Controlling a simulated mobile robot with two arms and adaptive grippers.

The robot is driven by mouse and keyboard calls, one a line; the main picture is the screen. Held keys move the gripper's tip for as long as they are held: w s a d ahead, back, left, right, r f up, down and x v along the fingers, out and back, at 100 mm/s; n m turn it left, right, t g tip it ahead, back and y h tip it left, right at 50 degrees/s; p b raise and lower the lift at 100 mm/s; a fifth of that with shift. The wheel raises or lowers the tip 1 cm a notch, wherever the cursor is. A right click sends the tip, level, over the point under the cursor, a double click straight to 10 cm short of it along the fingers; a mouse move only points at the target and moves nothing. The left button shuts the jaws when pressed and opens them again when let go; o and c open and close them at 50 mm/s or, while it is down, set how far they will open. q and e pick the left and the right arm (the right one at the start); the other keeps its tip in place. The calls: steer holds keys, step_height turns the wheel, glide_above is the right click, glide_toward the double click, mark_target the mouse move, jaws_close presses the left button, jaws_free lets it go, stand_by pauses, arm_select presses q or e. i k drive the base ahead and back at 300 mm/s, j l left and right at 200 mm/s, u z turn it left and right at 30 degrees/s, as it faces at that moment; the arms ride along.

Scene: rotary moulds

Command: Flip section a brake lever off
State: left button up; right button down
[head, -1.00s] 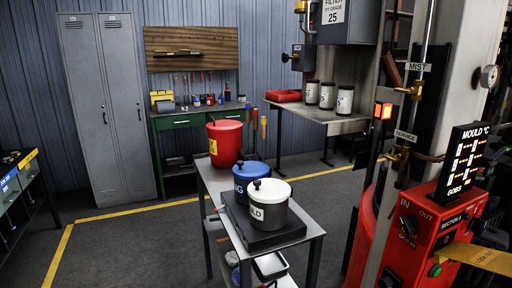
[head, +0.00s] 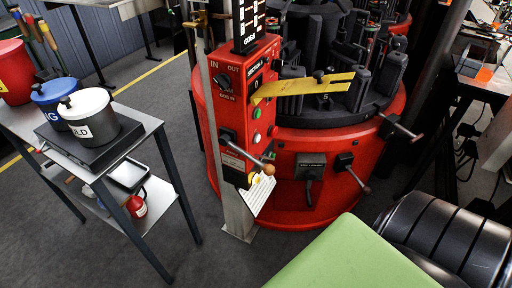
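The red section control panel (head: 238,95) stands on a post at the front of the round red machine (head: 290,150). A lever with a brown knob (head: 267,170) sticks out low on the panel, pointing right and down. Another lever with a reddish knob (head: 357,180) slopes down to the right from the drum's side. A dark labelled box (head: 310,162) with a handle hanging down sits between them. A third bar handle (head: 400,126) is further right. The labels are too small to tell which is the brake lever. Neither gripper shows.
A yellow tag plate (head: 305,87) juts right from the panel. A metal cart (head: 150,122) with pots stands at left; a small red extinguisher (head: 136,206) is on its lower shelf. Floor between cart and machine is clear.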

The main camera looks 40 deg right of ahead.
mark_target(366, 190)
steer(key=z, duration=2.2)
steer(key=i+l+u, duration=0.15)
steer(key=u, duration=0.15)
steer(key=i+l+u, duration=0.15)
steer(key=l+u, duration=0.2)
